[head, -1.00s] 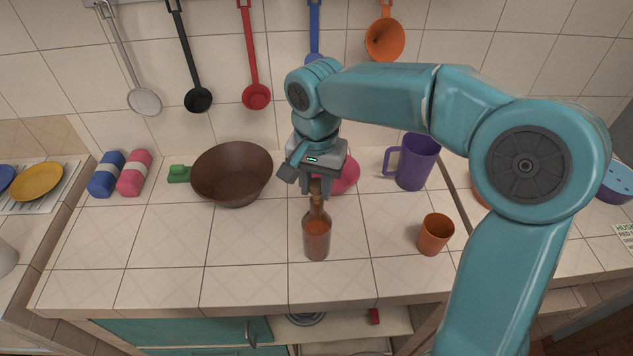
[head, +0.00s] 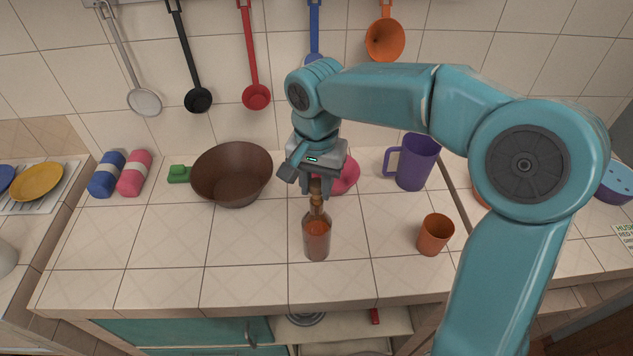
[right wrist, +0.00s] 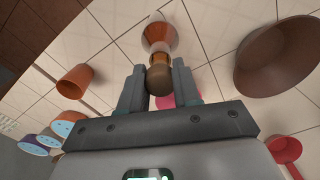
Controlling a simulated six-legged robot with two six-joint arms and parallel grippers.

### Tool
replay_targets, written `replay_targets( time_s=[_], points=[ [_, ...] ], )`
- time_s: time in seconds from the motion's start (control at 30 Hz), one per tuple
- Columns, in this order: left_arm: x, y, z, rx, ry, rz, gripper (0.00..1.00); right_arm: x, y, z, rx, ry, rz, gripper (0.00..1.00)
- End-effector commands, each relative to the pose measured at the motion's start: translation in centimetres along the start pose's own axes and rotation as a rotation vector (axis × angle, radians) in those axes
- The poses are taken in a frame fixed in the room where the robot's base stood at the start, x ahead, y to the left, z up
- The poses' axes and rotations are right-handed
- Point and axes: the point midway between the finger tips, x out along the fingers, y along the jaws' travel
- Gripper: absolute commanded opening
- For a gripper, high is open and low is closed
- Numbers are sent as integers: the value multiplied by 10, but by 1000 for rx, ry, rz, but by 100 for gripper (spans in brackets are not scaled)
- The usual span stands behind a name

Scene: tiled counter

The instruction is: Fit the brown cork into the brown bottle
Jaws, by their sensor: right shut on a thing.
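The brown bottle (head: 316,238) stands upright on the tiled counter, near the middle of the head view. My right gripper (head: 316,190) is directly above it, pointing down, shut on the brown cork (head: 315,186). The cork is at the bottle's neck; I cannot tell whether it sits in the mouth or just over it. In the right wrist view the cork (right wrist: 159,80) is between the two fingers of the right gripper (right wrist: 160,85), with the bottle (right wrist: 160,35) just beyond it, lined up. My left gripper is not in view.
A brown bowl (head: 232,176) is left of the bottle, and an orange cup (head: 435,234) is to the right. A purple mug (head: 416,162) and a pink object (head: 347,177) stand behind. The counter (head: 240,260) left and front of the bottle is clear.

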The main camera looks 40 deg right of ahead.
Motion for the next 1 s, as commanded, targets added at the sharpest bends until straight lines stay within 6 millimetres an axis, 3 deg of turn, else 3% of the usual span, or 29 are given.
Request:
replay_targets(
  time_s=[1.0],
  points=[
    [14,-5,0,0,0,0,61,18,0,0,0,0,0,4]
  ],
)
